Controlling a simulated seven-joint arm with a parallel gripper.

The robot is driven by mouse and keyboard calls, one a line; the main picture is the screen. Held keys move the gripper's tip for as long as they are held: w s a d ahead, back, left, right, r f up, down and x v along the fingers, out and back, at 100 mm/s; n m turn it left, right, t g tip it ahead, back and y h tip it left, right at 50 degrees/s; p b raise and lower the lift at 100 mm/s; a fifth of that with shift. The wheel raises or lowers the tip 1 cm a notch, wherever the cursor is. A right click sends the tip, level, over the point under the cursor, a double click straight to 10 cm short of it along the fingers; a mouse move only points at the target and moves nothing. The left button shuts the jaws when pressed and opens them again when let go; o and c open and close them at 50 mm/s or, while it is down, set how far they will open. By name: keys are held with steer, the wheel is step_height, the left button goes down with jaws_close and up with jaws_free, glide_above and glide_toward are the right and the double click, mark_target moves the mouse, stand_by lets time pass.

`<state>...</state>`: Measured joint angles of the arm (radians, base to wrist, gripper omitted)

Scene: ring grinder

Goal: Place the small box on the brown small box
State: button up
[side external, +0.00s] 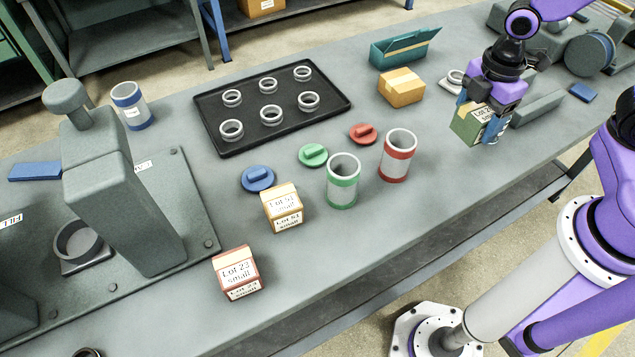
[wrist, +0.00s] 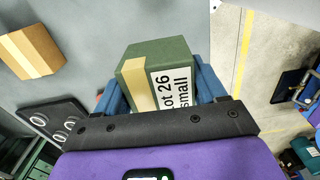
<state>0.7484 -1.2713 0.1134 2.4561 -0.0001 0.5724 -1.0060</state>
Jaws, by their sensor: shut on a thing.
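My gripper (side external: 480,120) is shut on a green small box (side external: 467,127) with a tan tape strip, raised at the right side of the table. In the wrist view the green box (wrist: 158,62) sits between the blue fingers, its label reading "Lot 26 small". An orange-brown small box (side external: 282,207), labelled "Lot 51 small", stands in the middle front of the table. A plain brown cardboard box (side external: 401,87) stands behind and left of my gripper; it also shows in the wrist view (wrist: 32,50). A red small box (side external: 238,273), "Lot 23 small", is at front left.
A green-banded cup (side external: 342,181) and a red-banded cup (side external: 397,156) stand between my gripper and the orange-brown box. Coloured lids lie behind them. A black tray (side external: 232,147) holds several rings. A teal open box (side external: 404,48) is at the back. A grey press (side external: 125,200) fills the left.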

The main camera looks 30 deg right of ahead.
steer(key=s+a+r+n, duration=0.1)
steer(key=a+r+n, duration=0.2)
steer(key=a, duration=0.6)
steer(key=s+a+r+n, duration=0.1)
steer(key=a+r+n, duration=0.2)
steer(key=a, duration=0.6)
steer(key=a+r+n, duration=0.3)
steer(key=a, duration=0.7)
glide_above(281, 200)
steer(key=f, duration=0.9)
steer(key=shift+s+d+f, duration=0.1)
steer(key=shift+s+d, duration=0.1)
steer(key=shift+d, duration=0.15)
steer(key=shift+w+a+f, duration=0.25)
steer(key=shift+a+f, duration=0.05)
steer(key=shift+f, duration=1.75)
steer(key=shift+f, duration=0.1)
steer(key=o, duration=1.3)
steer(key=shift+f, duration=0.1)
